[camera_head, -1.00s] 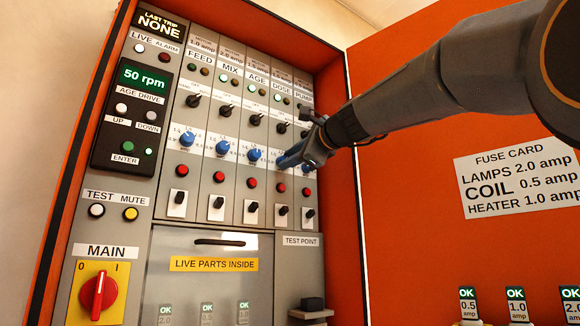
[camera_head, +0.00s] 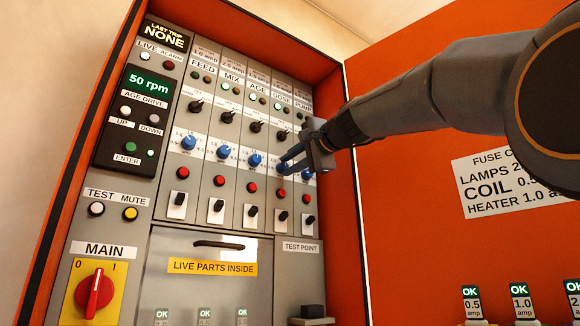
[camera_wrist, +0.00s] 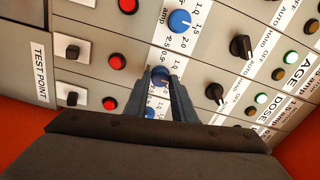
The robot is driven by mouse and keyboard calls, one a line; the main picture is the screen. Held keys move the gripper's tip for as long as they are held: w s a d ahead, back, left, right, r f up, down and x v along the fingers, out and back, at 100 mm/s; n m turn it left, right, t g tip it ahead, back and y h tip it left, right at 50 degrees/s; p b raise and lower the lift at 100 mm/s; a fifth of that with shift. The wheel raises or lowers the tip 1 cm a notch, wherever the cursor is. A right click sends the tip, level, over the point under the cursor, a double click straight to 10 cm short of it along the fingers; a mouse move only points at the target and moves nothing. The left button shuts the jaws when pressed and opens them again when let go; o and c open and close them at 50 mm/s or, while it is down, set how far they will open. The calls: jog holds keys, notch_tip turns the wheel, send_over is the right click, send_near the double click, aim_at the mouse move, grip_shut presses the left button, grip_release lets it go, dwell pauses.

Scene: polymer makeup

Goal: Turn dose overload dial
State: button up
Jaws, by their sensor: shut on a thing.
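The dose overload dial (camera_wrist: 160,76) is a small blue knob on the DOSE strip, with a white scale plate behind it. In the wrist view it sits between the two fingertips of my gripper (camera_wrist: 161,82), which is shut on it.
The AGE dial (camera_wrist: 180,22) and PUMP dial (camera_head: 307,173) flank it closely. A red button (camera_head: 281,189) and black toggle (camera_head: 283,215) lie below, a black selector knob (camera_head: 282,134) above. The open orange door (camera_head: 450,120) stands right. The red MAIN switch (camera_head: 95,294) is lower left.

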dwell(0.4)
jog(key=o, duration=1.1)
jog(key=shift+c, duration=0.2)
jog(key=b+v, duration=0.2)
jog(key=v, duration=0.5)
jog(key=shift+s+d, duration=0.25)
jog(key=shift+s, duration=0.05)
